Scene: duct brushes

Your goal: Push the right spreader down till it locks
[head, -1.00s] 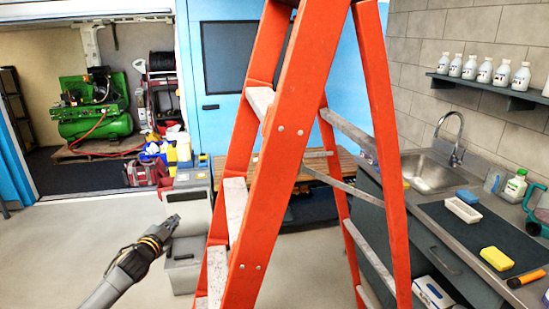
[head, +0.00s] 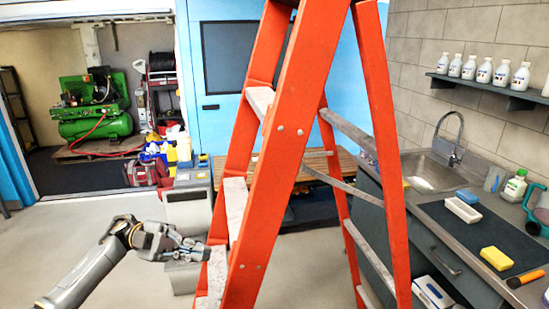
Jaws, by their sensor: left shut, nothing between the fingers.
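An orange stepladder (head: 268,190) stands open in the middle of the head view, with pale steps on its left side. A thin grey spreader bar (head: 343,184) slopes down to the right from behind the near front rail to the rear leg. Its left end is hidden by that rail. A second, shorter grey bar (head: 319,154) shows behind it; I cannot tell whether either is locked. My left gripper (head: 205,251) is shut and empty, its tips beside the ladder's lower left steps, well left of and below the spreader bar. My right gripper is out of view.
A worktop with a sink (head: 430,172), a yellow sponge (head: 497,258) and bottles stands at the right. A wooden bench (head: 330,161) is behind the ladder. Grey boxes (head: 187,212) stand behind my left gripper.

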